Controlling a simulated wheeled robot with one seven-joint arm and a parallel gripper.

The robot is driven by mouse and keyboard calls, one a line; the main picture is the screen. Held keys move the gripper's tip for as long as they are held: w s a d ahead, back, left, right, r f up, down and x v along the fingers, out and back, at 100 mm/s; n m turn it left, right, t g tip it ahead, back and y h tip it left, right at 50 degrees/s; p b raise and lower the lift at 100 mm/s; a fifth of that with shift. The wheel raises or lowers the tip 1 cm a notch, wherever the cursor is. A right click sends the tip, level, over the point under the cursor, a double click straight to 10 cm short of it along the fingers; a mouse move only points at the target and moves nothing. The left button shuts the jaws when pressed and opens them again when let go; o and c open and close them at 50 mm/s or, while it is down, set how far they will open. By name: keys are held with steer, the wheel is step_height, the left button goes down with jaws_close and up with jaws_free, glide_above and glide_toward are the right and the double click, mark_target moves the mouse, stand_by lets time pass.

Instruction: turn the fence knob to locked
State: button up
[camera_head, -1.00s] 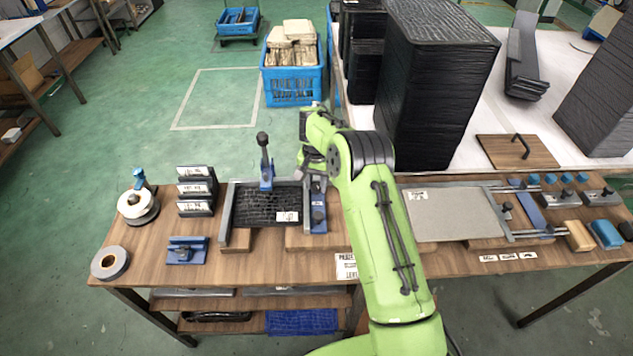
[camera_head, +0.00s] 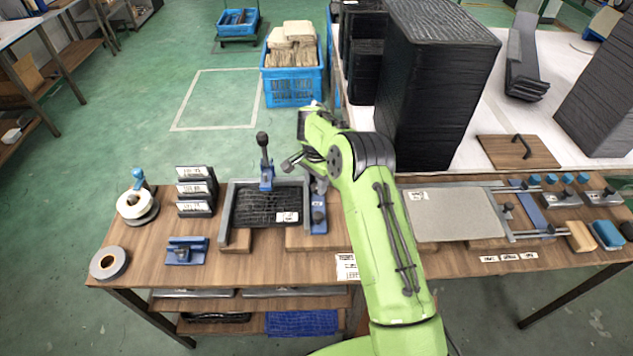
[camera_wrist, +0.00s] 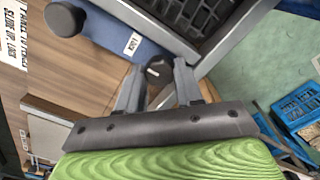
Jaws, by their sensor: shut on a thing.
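The fence is a blue bar (camera_head: 319,214) at the right side of the dark ribbed tray panel (camera_head: 266,207) on the wooden bench. In the wrist view, a small dark fence knob (camera_wrist: 155,73) stands by the blue bar. My gripper (camera_wrist: 159,66) has its two grey fingers on either side of this knob, shut on it. In the head view, my gripper is mostly hidden by my wrist. A white label (camera_wrist: 133,43) lies on the bar, and a larger round dark knob (camera_wrist: 66,18) stands farther along. I cannot read which setting the gripped knob points to.
A blue clamp with an upright black-topped lever (camera_head: 264,160) stands close left of my wrist. A grey plate fixture (camera_head: 455,215) lies to the right. A tall black stack (camera_head: 435,80) rises behind my arm. Bare bench wood lies in front of the fence.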

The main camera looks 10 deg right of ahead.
steer(key=o, duration=1)
steer(key=shift+o, duration=0.2)
step_height(320, 180, up, 16)
steer(key=p, duration=0.3)
steer(key=shift+p, duration=0.3)
steer(key=shift+f, duration=0.1)
step_height(320, 180, up, 8)
steer(key=f+n+t, duration=0.1)
steer(key=n, duration=0.1)
glide_above(316, 185)
steer(key=s, duration=0.4)
steer(key=s+d+r+n+t, duration=0.2)
steer(key=s+r+n, duration=0.2)
steer(key=s+r, duration=0.65)
steer(key=s+f+n+t, duration=0.1)
steer(key=s+f+n, duration=0.1)
steer(key=s, duration=0.9)
steer(key=s+a+f+n+t, duration=0.1)
steer(key=s+f+n, duration=0.2)
steer(key=s, duration=0.8)
steer(key=shift+s+a+t, duration=0.2)
steer(key=shift+s+t, duration=0.1)
